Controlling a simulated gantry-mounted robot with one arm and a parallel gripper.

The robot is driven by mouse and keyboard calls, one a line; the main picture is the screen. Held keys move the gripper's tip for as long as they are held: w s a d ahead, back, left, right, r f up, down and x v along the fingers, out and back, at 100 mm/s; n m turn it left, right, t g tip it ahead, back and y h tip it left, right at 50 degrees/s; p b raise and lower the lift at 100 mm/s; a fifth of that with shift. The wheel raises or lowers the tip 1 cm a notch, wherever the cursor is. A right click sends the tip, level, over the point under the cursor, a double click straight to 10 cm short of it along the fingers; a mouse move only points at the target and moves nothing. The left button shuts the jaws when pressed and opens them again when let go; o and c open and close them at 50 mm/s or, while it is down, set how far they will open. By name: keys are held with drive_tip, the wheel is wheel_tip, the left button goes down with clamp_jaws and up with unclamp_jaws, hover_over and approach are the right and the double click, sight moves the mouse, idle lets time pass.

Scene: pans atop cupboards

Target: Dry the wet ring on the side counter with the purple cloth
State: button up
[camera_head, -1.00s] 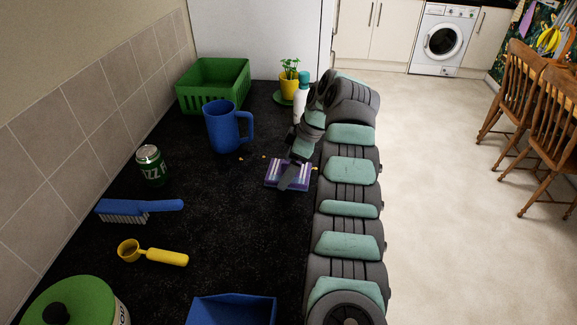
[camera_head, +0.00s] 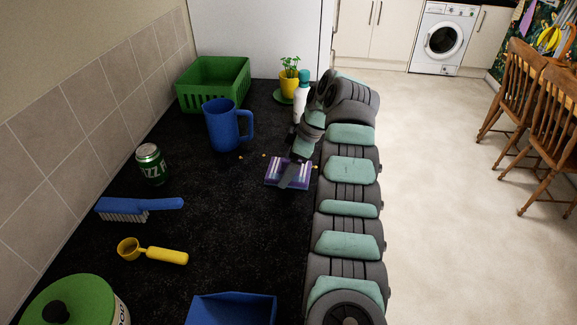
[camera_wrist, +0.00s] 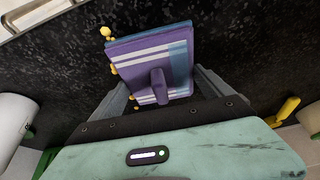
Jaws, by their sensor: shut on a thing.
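The purple cloth (camera_head: 272,172) is a folded pad with white and blue-grey stripes. It lies on or just above the black side counter (camera_head: 215,220), close to the right edge. My gripper (camera_head: 290,176) is over the cloth and shut on it. In the wrist view the cloth (camera_wrist: 130,48) shows between the grey fingers, with a raised purple part in its middle. I cannot make out a wet ring; the cloth and my arm hide part of the counter.
Small yellow crumbs (camera_head: 241,157) lie near the cloth. A blue mug (camera_head: 224,125), green basket (camera_head: 212,88), white bottle (camera_head: 300,103) and potted plant (camera_head: 289,84) stand behind. A can (camera_head: 151,164), brush (camera_head: 125,209) and yellow scoop (camera_head: 160,255) are left. The middle counter is clear.

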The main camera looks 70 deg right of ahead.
drive_tip(key=shift+r, duration=0.65)
drive_tip(key=shift+c, duration=1.4)
drive_tip(key=shift+r+p, duration=0.8)
drive_tip(key=shift+r, duration=1.05)
